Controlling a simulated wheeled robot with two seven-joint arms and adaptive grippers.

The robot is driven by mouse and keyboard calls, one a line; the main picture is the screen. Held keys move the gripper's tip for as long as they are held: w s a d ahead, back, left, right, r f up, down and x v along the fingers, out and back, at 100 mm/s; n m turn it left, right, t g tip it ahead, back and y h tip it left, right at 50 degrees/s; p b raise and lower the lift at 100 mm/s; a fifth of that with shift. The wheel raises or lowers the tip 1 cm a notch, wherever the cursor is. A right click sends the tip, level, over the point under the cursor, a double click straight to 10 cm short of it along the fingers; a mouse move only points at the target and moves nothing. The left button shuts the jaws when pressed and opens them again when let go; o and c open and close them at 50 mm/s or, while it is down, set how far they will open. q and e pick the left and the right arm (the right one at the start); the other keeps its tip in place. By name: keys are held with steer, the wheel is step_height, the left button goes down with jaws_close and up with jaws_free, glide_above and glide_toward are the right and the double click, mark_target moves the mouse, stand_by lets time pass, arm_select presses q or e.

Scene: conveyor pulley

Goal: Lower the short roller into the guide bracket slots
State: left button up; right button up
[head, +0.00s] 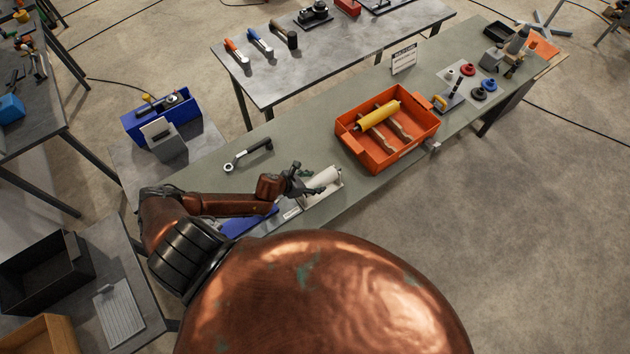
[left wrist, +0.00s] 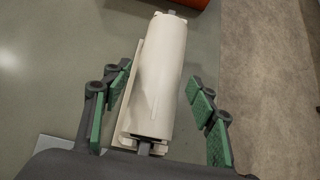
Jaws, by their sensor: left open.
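The short white roller (left wrist: 163,75) lies lengthwise in a pale guide bracket (left wrist: 130,112) in the left wrist view. Metal shaft stubs show at both roller ends. The near stub is at the bracket's end plate; I cannot tell how deep it sits in the slot. In the head view the roller (head: 322,178) is at the bench's near edge, partly covered by my gripper. My left gripper (left wrist: 160,122) is open, with green-padded fingers on either side of the roller's near half and visible gaps to it. My right gripper is not in view.
An orange tray (head: 362,157) with a yellow roller (head: 378,115) stands to the right on the green bench (head: 215,187). A black-handled tool (head: 248,155) lies at the back left. A blue toolbox (head: 160,115) is further left. Bench between tool and tray is clear.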

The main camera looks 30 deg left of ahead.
arm_select(q)
steer(key=shift+o, duration=0.4)
steer(key=shift+s, duration=0.1)
steer(key=o, duration=0.5)
steer(key=shift+s+a+f, duration=0.1)
steer(key=shift+s+f, duration=0.05)
steer(key=o, duration=0.4)
steer(key=shift+r, duration=0.2)
steer(key=o, duration=0.3)
